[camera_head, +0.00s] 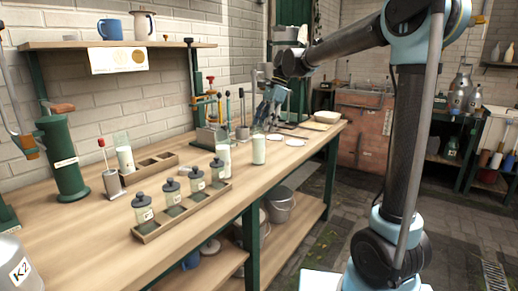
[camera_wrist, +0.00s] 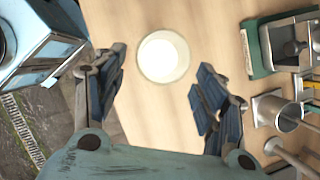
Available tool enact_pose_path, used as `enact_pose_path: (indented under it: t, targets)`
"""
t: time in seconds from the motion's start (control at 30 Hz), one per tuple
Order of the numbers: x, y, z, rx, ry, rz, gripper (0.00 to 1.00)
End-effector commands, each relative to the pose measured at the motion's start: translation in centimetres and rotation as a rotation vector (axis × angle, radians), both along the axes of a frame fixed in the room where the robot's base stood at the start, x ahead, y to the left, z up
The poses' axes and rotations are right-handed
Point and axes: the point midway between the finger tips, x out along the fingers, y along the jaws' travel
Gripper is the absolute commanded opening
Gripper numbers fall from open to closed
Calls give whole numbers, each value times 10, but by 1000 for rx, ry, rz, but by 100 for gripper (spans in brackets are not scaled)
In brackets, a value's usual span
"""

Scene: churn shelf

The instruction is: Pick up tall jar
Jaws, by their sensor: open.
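Several tall clear jars with white contents stand on the wooden workbench (camera_head: 150,210). One tall jar (camera_head: 259,149) stands near the bench's front edge, upright. A second tall jar (camera_head: 224,160) stands just left of it, and another (camera_head: 124,158) is in the wooden holder further left. My gripper (camera_head: 266,112) is above the first jar, pointing down, empty. In the wrist view a round jar (camera_wrist: 163,56) with white contents is seen from above, between and slightly beyond the open blue-padded fingers (camera_wrist: 160,92). The fingers appear apart from it.
A wooden tray (camera_head: 180,212) with small dark-lidded jars lies at the front left. Metal tools and cups (camera_wrist: 277,110) stand to the right in the wrist view. White discs (camera_head: 294,142) lie on the bench to the right. A shelf (camera_head: 120,44) with mugs hangs above.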

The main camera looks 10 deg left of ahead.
Motion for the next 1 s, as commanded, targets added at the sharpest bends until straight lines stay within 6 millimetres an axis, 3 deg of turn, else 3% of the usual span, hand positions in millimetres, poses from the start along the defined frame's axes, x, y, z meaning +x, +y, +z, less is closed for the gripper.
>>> enact_pose_path:
  t: [0.37, 0.67, 0.77, 0.97, 1.0]
  targets:
    - [-15, 17, -39, -1, 1, 0, 65]
    - [-16, 18, -43, 0, 0, -1, 65]
    - [-16, 18, -43, 0, 0, -1, 47]
    - [-16, 18, -43, 0, 0, 0, 2]
    - [-16, 18, -43, 0, 0, 0, 0]
